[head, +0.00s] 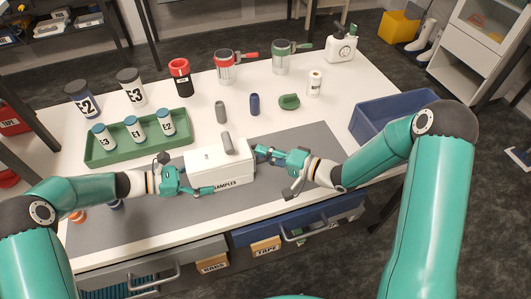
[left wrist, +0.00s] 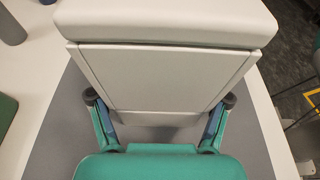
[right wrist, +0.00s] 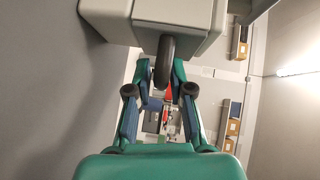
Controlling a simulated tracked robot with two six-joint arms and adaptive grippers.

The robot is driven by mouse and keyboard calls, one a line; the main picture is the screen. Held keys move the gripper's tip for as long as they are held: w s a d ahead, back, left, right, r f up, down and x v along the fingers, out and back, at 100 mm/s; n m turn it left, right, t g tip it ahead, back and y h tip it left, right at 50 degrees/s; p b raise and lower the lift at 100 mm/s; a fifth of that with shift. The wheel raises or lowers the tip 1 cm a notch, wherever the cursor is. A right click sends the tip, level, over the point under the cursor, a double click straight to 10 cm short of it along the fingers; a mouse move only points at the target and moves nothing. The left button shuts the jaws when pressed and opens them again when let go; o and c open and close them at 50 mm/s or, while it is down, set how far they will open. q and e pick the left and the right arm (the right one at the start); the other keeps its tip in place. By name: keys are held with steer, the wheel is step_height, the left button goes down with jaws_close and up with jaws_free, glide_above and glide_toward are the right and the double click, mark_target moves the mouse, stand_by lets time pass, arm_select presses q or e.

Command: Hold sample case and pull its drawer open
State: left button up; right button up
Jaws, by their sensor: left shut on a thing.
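The white sample case (head: 220,180), marked SAMPLES, stands on the grey mat with a grey bar on its top. My left gripper (head: 188,173) is at its left end. In the left wrist view its two fingers press on opposite sides of the case (left wrist: 165,75). My right gripper (head: 265,154) is at the case's right end. In the right wrist view the drawer front (right wrist: 175,12) carries a dark curved handle (right wrist: 167,62). The open fingers (right wrist: 160,89) stand either side of the handle's line, apart from it. I see no clear drawer gap in the head view.
A green tray (head: 98,158) with several small jars stands left of the case. A blue bin (head: 375,122) stands at the right. Jars, mugs, small cylinders and a white jug (head: 342,48) stand behind. The grey mat (head: 300,142) has bare room around the case.

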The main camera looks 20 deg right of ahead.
arm_select(q)
steer(key=shift+f, duration=0.15)
arm_select(e)
jaws_close()
steer(key=d, duration=1)
steer(key=shift+d+f, duration=0.1)
steer(key=shift+d, duration=0.1)
arm_select(q)
steer(key=shift+a, duration=0.1)
arm_select(e)
steer(key=shift+d, duration=0.1)
steer(key=o, duration=0.5)
jaws_free()
steer(key=shift+s, duration=0.1)
